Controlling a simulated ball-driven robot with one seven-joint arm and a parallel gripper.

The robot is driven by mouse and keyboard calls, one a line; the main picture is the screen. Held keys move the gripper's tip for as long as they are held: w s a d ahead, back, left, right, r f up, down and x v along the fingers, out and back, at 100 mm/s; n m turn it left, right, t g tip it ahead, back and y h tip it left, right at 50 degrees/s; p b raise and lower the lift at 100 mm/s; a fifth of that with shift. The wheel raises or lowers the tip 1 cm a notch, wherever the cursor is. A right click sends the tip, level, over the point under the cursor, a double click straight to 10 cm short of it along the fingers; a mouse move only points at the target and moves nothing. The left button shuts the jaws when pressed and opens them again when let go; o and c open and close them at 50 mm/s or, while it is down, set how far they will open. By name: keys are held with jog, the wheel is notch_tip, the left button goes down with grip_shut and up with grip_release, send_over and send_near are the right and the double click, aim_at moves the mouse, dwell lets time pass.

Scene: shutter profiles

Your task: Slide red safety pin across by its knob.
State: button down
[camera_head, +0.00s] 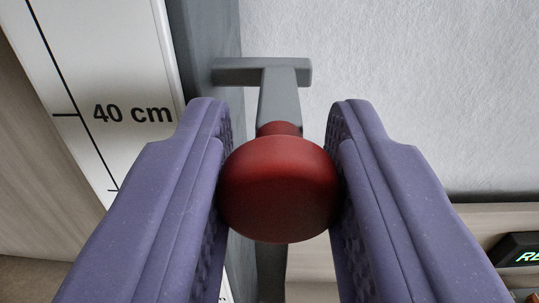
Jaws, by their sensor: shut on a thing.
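The red knob (280,188) of the safety pin is round and sits in the middle of the view. My gripper (279,180) has its two purple fingers on the left and right of the knob, shut on it. A short red neck behind the knob meets a grey bracket (279,95) with a crossbar at its top. The rest of the pin is hidden behind the knob and the fingers.
A white scale board (120,75) marked "40 cm" stands at the left, next to a grey vertical profile (208,40). A pale textured wall (420,90) fills the upper right. A dark display (518,248) with green letters shows at the lower right edge.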

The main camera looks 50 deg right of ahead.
jog(key=shift+s+d, duration=0.2)
jog(key=shift+w+a, duration=0.15)
jog(key=c, duration=0.8)
grip_release()
jog(key=shift+s, duration=0.2)
jog(key=shift+c, duration=0.2)
jog(key=shift+w, duration=0.1)
jog(key=v, duration=0.7)
jog(key=shift+s+a, duration=0.25)
